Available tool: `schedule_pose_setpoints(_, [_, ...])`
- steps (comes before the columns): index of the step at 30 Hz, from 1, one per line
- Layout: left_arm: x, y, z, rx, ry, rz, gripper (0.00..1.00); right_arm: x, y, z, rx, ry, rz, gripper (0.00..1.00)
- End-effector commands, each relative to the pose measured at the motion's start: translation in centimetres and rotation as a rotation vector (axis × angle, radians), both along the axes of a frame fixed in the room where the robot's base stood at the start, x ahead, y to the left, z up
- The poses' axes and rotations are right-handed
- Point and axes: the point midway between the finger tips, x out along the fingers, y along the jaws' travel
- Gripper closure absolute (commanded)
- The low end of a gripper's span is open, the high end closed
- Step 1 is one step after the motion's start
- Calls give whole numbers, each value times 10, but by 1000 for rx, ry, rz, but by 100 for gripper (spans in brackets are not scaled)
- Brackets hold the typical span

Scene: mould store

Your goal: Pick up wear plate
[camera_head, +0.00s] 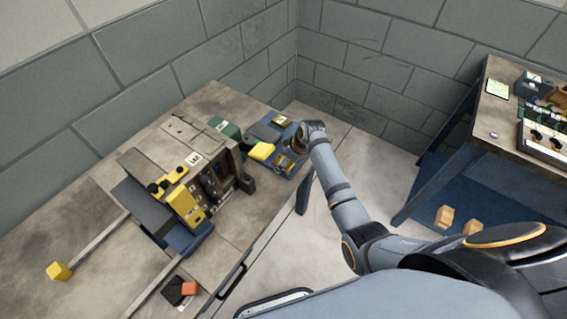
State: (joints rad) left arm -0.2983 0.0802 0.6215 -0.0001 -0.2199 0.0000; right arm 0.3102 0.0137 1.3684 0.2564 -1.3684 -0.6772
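A blue tray (297,134) at the table's far right corner holds a dark grey block (264,132), a yellow block (261,151) and small brass-coloured pieces, one at the back (282,120) and one at the front (284,163). I cannot tell for certain which piece is the wear plate. My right arm reaches up from the lower right, and its gripper (298,145) is over the tray's right side, close to the brass-coloured pieces. Its fingers are small and dark, so their opening and any contact are unclear. My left gripper is out of view.
A mould assembly (190,190) with yellow parts stands mid-table, beside a green block (225,128).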

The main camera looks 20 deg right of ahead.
Motion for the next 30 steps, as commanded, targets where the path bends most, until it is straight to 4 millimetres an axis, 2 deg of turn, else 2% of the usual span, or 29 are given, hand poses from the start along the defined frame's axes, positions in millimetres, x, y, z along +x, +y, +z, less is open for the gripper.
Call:
schedule_pose_setpoints(1, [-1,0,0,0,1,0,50,0,0,0,0,0,0,31])
schedule_pose_setpoints(2, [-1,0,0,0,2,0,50,0,0,0,0,0,0,35])
schedule_pose_setpoints(16, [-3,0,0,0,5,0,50,0,0,0,0,1,0,98])
schedule_pose_setpoints(26, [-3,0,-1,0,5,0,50,1,0,3,1,-2,0,100])
schedule_pose_setpoints(30, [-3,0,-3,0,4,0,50,1,0,16,0,-5,0,100])
